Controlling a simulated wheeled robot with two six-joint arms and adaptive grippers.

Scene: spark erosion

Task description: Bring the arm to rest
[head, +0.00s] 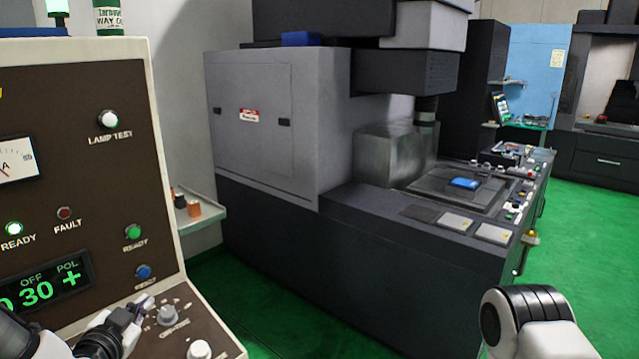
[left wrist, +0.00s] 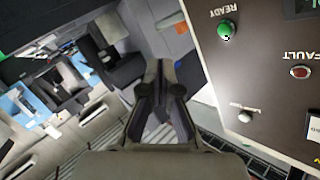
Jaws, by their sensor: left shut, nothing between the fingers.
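My left gripper (head: 142,306) is at the lower left in the head view, in front of the sloped lower part of a brown control panel (head: 85,120). Its fingers are shut and empty. In the left wrist view the closed fingers (left wrist: 160,75) point up the picture, beside the panel's face on the right. In the head view the fingertips appear close to a grey knob (head: 168,315); I cannot tell whether they touch it. A white and black link of my right arm (head: 530,320) shows at the lower right; the right gripper is out of view.
A large grey and black machine (head: 275,130) fills the middle, with a blue block (head: 465,183) on its worktable. A small shelf (head: 205,218) with copper-coloured pieces sits between panel and machine. Green floor (head: 585,240) is open at right. A green button (left wrist: 225,29) is near the fingers.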

